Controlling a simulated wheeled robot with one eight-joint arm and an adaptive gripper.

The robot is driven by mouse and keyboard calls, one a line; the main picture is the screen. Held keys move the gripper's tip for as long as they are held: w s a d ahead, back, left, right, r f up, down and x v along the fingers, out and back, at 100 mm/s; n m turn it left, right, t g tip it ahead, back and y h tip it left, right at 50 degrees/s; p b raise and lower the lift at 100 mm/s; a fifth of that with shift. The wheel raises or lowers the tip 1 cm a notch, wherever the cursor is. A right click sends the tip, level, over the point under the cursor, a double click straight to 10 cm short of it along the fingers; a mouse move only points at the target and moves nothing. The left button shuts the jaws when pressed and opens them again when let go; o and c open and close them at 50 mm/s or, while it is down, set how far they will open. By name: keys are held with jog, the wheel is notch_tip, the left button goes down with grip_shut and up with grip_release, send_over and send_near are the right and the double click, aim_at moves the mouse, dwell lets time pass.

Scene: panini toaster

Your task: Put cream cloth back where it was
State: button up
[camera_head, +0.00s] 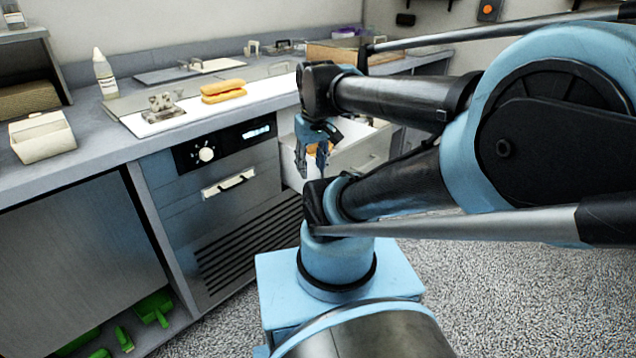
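I cannot clearly make out a cream cloth in the head view. My gripper (312,168) points down in front of the pulled-out white drawer (362,157) right of the panini toaster counter unit. A small orange-tan thing (320,148) shows at the fingers. I cannot tell whether it is between them or in the drawer behind. The fingers look a little apart, but their grip is too small to judge. My arm hides part of the drawer.
A cream box-like object (42,137) stands on the left counter, near a white bottle (104,74). A long sandwich roll (223,91) lies on a white board beside a metal item (163,107). Green things (153,308) lie on the low shelf. Grey floor is free at right.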

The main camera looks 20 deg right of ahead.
jog(key=s+f, duration=0.1)
jog(key=s+d+f+m, duration=0.1)
jog(key=f, duration=0.1)
jog(key=s+f+m, duration=0.1)
jog(key=shift+d+f, duration=0.15)
jog(key=shift+f, duration=0.15)
